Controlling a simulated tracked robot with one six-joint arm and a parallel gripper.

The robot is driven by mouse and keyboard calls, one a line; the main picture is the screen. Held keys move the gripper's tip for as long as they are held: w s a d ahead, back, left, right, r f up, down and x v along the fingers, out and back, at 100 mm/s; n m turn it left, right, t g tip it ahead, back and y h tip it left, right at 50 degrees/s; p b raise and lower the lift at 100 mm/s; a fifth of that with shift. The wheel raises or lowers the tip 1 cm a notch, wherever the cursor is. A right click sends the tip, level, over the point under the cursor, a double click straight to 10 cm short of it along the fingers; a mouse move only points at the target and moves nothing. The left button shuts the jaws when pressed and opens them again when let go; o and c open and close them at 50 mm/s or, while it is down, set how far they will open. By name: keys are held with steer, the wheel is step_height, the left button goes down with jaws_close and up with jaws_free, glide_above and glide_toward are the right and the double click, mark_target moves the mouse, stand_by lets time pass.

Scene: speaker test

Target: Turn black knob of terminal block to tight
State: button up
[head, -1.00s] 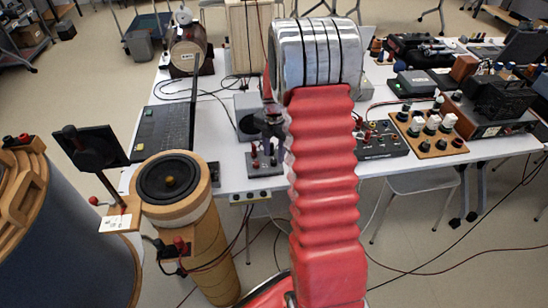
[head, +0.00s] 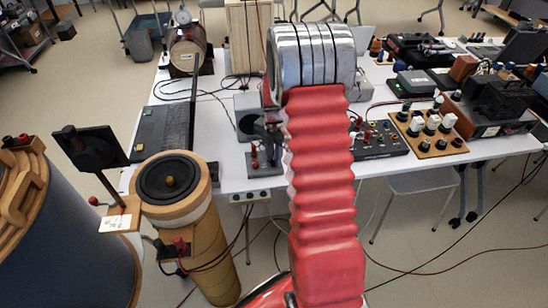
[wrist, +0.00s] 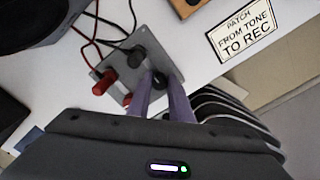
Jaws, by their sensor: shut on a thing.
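The terminal block (wrist: 112,62) is a small grey plate on the white table in the wrist view, with red knobs (wrist: 104,82) on its left and black knobs on its right. One black knob (wrist: 137,56) stands free. The other black knob (wrist: 159,82) is between the tips of my gripper (wrist: 160,84), which is shut on it. The fingers partly cover this knob, and whether it is tight cannot be seen. In the head view the terminal block (head: 264,173) is at the table's front edge, with my gripper (head: 271,147) low over it.
Red and black leads (wrist: 92,40) run to the block. A label reading "PATCH FROM TONE TO REC" (wrist: 240,28) lies right of it. A grey speaker box (head: 247,117) stands behind the block. A board with several knobs (head: 378,140) is to the right.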

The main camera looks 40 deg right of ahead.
jaws_close()
